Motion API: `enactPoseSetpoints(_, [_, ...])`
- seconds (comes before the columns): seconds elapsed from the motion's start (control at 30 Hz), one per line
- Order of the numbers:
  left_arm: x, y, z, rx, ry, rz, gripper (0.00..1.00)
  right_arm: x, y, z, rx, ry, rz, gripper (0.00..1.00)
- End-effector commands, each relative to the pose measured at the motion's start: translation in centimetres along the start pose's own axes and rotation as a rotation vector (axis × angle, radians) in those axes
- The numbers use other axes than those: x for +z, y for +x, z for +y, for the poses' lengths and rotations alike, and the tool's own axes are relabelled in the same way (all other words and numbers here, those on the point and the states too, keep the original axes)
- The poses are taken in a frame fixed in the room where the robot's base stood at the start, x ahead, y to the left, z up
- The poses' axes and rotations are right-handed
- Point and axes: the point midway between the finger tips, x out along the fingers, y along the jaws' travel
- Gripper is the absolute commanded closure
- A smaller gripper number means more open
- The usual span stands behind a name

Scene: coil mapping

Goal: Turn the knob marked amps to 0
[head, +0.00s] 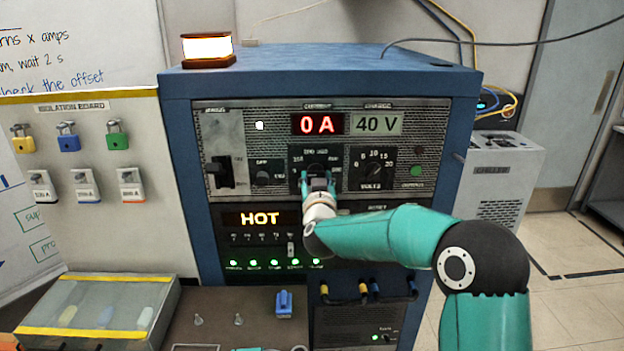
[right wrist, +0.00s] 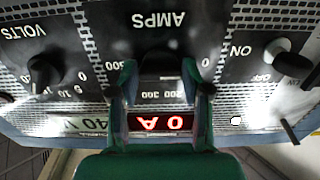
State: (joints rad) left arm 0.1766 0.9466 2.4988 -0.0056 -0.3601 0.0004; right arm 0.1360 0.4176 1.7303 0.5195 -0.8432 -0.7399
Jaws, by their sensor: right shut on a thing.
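The amps knob (right wrist: 160,62) is a dark knob on a black dial plate, under the upside-down word AMPS in the right wrist view. My right gripper (right wrist: 161,88) is shut on it, with one teal finger on each side. In the head view my right gripper (head: 318,182) covers most of the knob and its dial, so I cannot read the pointer. The red current display (head: 318,124) above reads 0 A. My left gripper is not clearly seen; only small teal bits show at the bottom edge.
The volts knob (head: 372,171) is close on the right and a small on/off knob (head: 262,177) on the left. A lever switch (head: 221,172) stands further left. A display (head: 260,218) below reads HOT. A lidded box (head: 95,311) sits lower left.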

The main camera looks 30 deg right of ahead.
Motion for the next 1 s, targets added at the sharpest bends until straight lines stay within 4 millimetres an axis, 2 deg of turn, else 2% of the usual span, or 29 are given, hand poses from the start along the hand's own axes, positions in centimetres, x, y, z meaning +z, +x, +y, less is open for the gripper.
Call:
enactPoseSetpoints(0.47, [0.0, -0.05, 0.02, 0.0, 0.0, 0.0, 0.6, 0.24, -0.01, -0.2, -0.005, -0.019, -0.004, 0.87])
enactPoseSetpoints(0.5, [0.0, -0.05, 0.02, 0.0, 0.0, 0.0, 0.6, 0.24, -0.01, -0.2, -0.006, -0.019, -0.005, 0.46])
enactPoseSetpoints(0.6, [0.0, -0.05, 0.02, 0.0, 0.0, 0.0, 0.6, 0.21, -0.01, -0.16, -0.004, -0.017, -0.004, 0.29])
enactPoseSetpoints(1.0, [-0.01, -0.11, 0.04, 0.0, 0.0, 0.0, 0.6, 0.09, -0.3, -0.05, -0.001, -0.014, -0.002, 0.27])
